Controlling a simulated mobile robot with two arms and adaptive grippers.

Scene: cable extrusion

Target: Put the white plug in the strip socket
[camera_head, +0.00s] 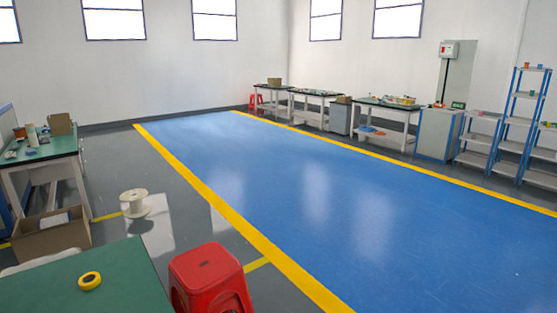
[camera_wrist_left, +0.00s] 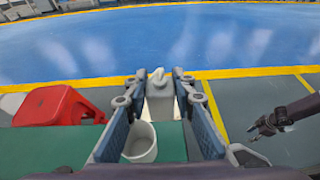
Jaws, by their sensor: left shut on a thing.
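In the left wrist view, my left gripper (camera_wrist_left: 158,82) is shut on a pale grey-white object (camera_wrist_left: 159,105), which looks like the white plug. It stands between the two fingers, with a small rounded tip at its top. The green table top (camera_wrist_left: 60,148) lies below. Neither gripper is in the head view. I cannot make out a strip socket in either view.
A white round container (camera_wrist_left: 141,143) is below the left fingers. A red stool (camera_head: 210,280) stands beside the near green table (camera_head: 120,285), which bears a yellow tape roll (camera_head: 90,281). A white spool (camera_head: 134,203) and a cardboard box (camera_head: 50,238) are at left. The blue floor is clear.

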